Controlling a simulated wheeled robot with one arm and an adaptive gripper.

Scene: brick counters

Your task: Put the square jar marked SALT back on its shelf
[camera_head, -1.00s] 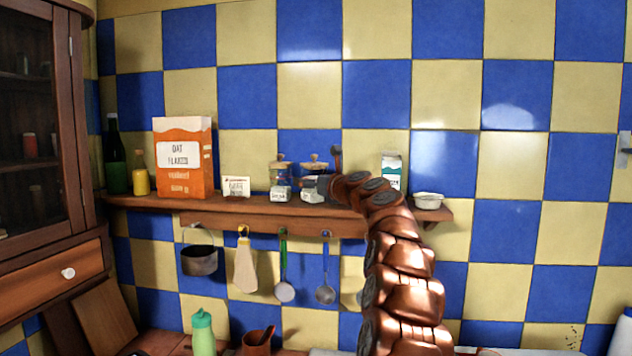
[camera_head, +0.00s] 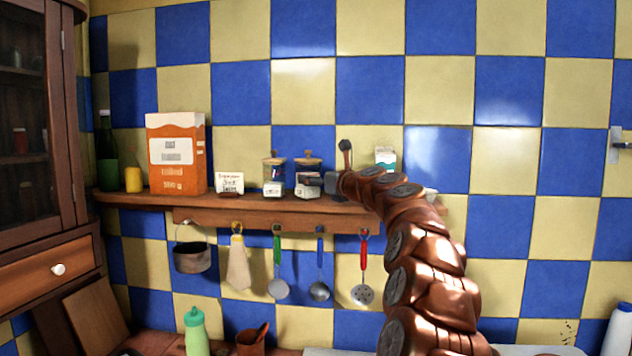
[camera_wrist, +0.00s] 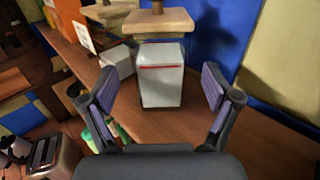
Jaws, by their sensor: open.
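Two square glass jars with wooden lids and white labels stand on the wooden shelf (camera_head: 240,201) in the head view, a left jar (camera_head: 274,176) and a right jar (camera_head: 308,175). Their label words are too small to read, so I cannot tell which is marked SALT. My gripper (camera_head: 323,183) is open at the right jar's right side. In the wrist view, the right jar (camera_wrist: 161,78) stands upright between my gripper's two fingers (camera_wrist: 163,66), with a gap on each side. Its label shows a red line. The left jar's label (camera_wrist: 118,59) is close beside it.
Left of the jars are a small card (camera_head: 230,183), an orange carton (camera_head: 177,153), a yellow jar (camera_head: 133,180) and a green bottle (camera_head: 107,160). A carton (camera_head: 386,159) stands right, partly behind my arm. Utensils and a pot (camera_head: 192,257) hang below the shelf.

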